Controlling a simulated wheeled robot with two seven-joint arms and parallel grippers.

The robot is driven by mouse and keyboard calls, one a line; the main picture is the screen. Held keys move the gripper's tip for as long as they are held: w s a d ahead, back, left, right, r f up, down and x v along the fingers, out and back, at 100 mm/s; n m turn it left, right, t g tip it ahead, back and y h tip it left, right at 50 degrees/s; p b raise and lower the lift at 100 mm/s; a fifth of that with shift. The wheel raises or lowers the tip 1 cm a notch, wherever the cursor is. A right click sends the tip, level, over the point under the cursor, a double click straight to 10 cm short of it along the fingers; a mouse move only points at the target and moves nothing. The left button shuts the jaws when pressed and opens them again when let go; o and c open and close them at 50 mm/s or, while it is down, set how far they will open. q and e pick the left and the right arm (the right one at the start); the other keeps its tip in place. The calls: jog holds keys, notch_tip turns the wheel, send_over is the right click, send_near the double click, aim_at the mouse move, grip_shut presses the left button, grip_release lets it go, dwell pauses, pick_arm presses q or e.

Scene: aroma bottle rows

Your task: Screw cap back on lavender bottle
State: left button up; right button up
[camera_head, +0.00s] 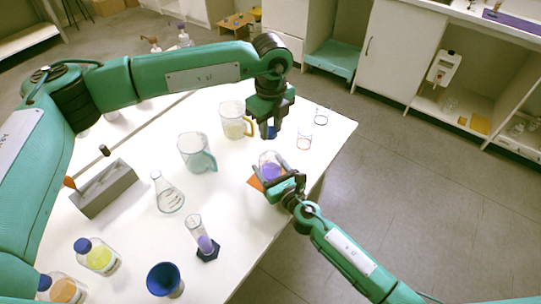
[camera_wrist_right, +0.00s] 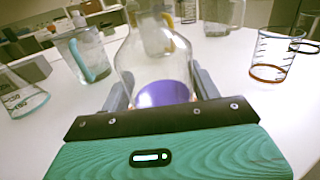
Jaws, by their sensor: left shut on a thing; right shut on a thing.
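The lavender bottle (camera_head: 270,161) is clear with purple liquid, near the table's right edge. My right gripper (camera_head: 273,178) is shut around its body from the near side. The bottle also fills the middle of the right wrist view (camera_wrist_right: 158,68), where it looks about upright and its mouth is out of frame. My left gripper (camera_head: 271,125) points down and is shut on a blue cap (camera_head: 271,132), mostly hidden by the fingers. In the head view the cap shows just beyond the bottle and apart from it; its exact height above the mouth cannot be told.
A yellow-handled jug (camera_head: 233,122), a blue-handled jug (camera_head: 194,155), a flask (camera_head: 168,196) and a beaker (camera_head: 304,141) stand close by. A measuring cylinder (camera_head: 196,228) and blue-capped bottles stand nearer the front.

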pick_arm(q)
jog(key=shift+f, duration=2.15)
jog(key=shift+f, duration=0.9)
jog(key=shift+f, duration=0.55)
